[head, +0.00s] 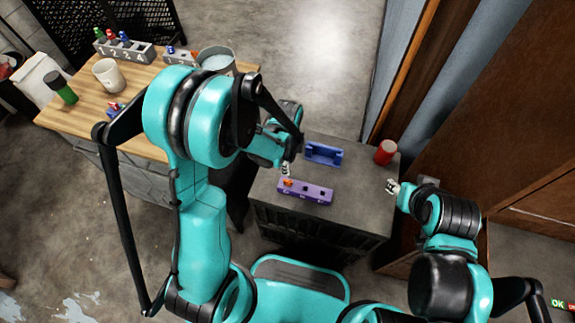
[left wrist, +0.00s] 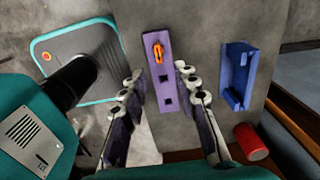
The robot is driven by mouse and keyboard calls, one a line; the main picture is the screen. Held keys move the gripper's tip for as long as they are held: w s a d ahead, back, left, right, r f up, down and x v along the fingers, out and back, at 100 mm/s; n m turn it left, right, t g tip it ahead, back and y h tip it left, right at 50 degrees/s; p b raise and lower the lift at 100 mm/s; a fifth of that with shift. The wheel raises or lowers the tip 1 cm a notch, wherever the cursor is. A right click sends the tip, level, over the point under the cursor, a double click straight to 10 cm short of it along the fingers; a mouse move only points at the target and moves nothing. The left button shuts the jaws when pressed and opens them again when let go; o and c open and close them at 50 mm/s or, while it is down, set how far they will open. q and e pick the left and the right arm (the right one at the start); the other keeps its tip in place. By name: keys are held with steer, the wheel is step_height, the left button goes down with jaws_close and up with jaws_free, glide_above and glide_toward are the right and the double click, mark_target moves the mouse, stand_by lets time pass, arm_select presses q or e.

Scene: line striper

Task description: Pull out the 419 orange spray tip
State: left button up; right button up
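The orange spray tip (head: 288,182) sits in the end slot of a purple holder (head: 319,193) on the grey cabinet top. In the left wrist view the orange tip (left wrist: 158,52) is at the far end of the purple holder (left wrist: 168,100), with two empty square slots nearer me. My left gripper (head: 286,170) is close above the holder's orange-tip end in the head view. In the left wrist view its fingers (left wrist: 158,80) are spread apart with nothing between them gripped. My right gripper (head: 392,187) is at the cabinet's right side, small and away from the holder.
A blue bracket-like holder (head: 323,154) and a red can (head: 385,152) stand on the cabinet top (head: 355,190).

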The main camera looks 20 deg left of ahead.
mark_target(288, 181)
arm_select(q)
step_height(288, 181, down, 9)
steer(key=b, duration=0.7)
steer(key=shift+s+d+f, duration=0.1)
steer(key=shift+s+d, duration=0.05)
steer(key=shift+f, duration=0.7)
steer(key=shift+c, duration=0.3)
jaws_close()
